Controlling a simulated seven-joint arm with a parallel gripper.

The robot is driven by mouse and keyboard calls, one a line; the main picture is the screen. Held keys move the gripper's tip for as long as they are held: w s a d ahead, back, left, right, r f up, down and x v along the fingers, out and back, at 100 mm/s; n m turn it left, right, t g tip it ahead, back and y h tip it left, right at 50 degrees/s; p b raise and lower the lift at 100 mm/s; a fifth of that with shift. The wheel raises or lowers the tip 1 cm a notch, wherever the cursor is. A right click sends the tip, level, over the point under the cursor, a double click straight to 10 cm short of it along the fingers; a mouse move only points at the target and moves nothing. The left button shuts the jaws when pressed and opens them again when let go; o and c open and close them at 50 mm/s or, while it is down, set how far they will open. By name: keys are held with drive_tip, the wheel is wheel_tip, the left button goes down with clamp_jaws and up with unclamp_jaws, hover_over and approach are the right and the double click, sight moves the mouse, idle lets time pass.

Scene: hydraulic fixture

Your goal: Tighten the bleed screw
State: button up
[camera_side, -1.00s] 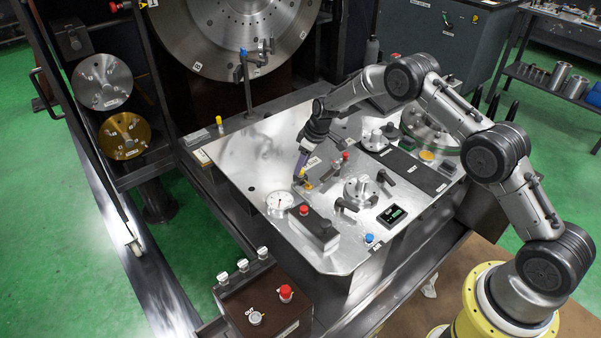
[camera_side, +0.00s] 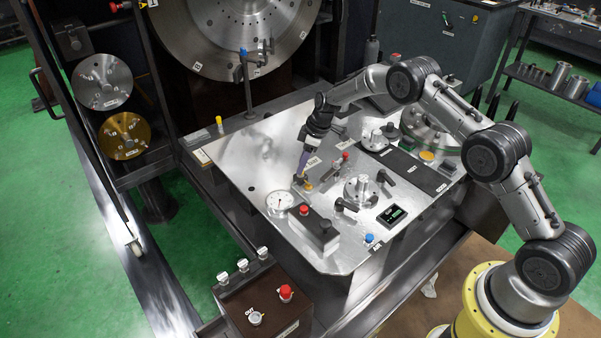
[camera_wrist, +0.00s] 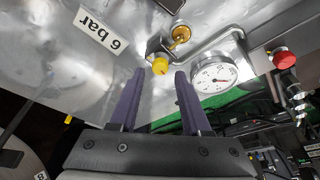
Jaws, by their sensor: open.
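My gripper (camera_side: 299,177) is over the steel plate (camera_side: 245,160), its purple fingers pointing down at a small fitting. In the wrist view the fingers of my gripper (camera_wrist: 160,76) are apart with nothing held. A yellow-capped screw (camera_wrist: 160,65), which looks like the bleed screw, shows between the fingertips on a small metal block. I cannot tell how deep it sits between them. A brass fitting (camera_wrist: 181,33) is beside it; it also shows in the side view (camera_side: 308,187). In the side view the fingers hide most of the yellow cap.
A dial gauge (camera_wrist: 214,76) stands close to the right finger, with a metal pipe around it. A red button (camera_side: 304,209) sits on a dark box nearby. A "6 bar" label (camera_wrist: 97,32) is on the plate. The plate's left part is largely clear.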

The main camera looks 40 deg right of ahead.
drive_tip(key=shift+f, duration=0.1)
drive_tip(key=shift+f, duration=1.15)
clamp_jaws()
